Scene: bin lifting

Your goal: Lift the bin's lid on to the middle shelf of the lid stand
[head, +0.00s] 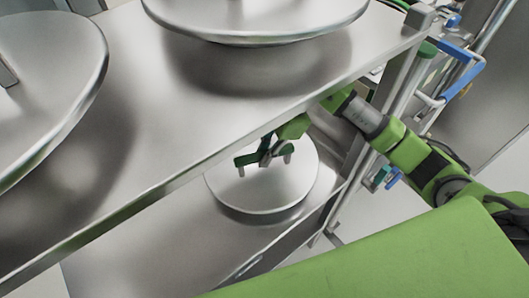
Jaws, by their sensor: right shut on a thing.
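A round metal lid (268,195) is at the lower shelf (130,260) of the metal lid stand, under the upper shelf (185,140). My right gripper (263,160) reaches in from the right, below the upper shelf's front edge, and is shut at the middle of this lid's top. The gripper covers the lid's handle. The lid looks about level, with a shadow around its lower rim. I cannot tell whether it touches the shelf or is slightly above it. The bin is not in view. My left gripper is not in view.
Two more round lids, a left one (45,85) and a top one (255,15), are over the upper shelf. The stand's right post (405,70) is close to my right arm. Blue-handled equipment (460,65) stands beyond. The lower shelf's left part is bare.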

